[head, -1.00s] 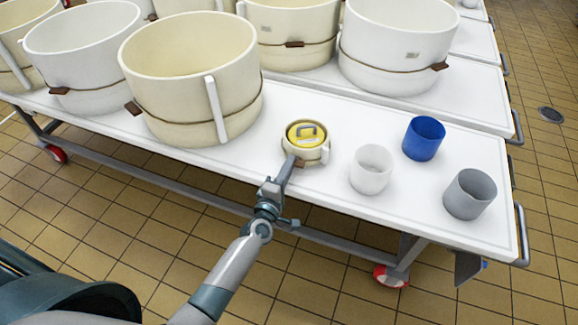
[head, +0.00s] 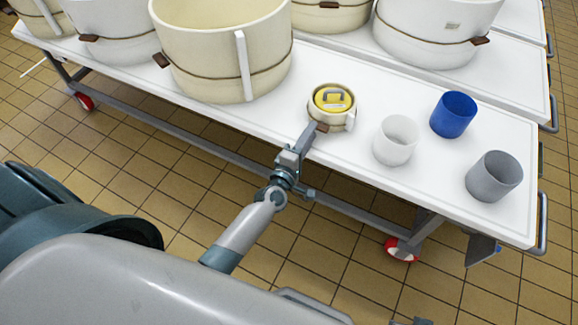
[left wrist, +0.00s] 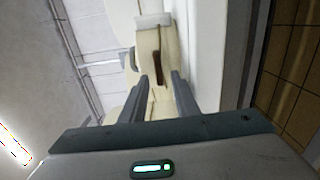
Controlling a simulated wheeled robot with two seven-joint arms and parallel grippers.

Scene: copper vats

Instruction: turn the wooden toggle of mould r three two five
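A small round cream mould (head: 318,115) with a yellow top and a grey handle sits on the white table. Its number is too small to read. A brown wooden toggle (head: 321,127) is on its near side; it also shows in the left wrist view (left wrist: 157,68), upright in the picture against the cream wall. My left gripper (head: 312,131) is at the mould's near side, close to the toggle. In the left wrist view its two fingers (left wrist: 160,82) are apart, with the toggle just beyond the gap between their tips. Contact cannot be told. My right gripper is not in view.
A white cup (head: 395,140), a blue cup (head: 453,114) and a grey cup (head: 494,176) stand right of the mould. A large cream vat (head: 215,60) stands to its left, with several more behind. The table (head: 440,205) has bare surface near its front edge.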

